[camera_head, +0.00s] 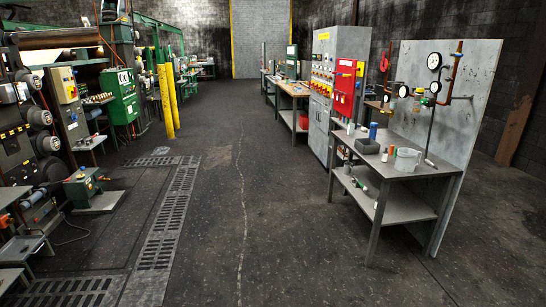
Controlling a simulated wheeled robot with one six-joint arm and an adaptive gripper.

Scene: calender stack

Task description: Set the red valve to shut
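I cannot clearly make out a red valve. A red curved part (385,61) shows near the panel's left edge. It is too small to tell what it is or how it is set. My gripper is not in view.
A grey metal bench (407,170) with a lower shelf stands before the panel, holding tubs and bottles. Red and grey control cabinets (347,85) stand behind it. Machinery and yellow posts (165,100) line the left. The dark floor (290,220) between is clear.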

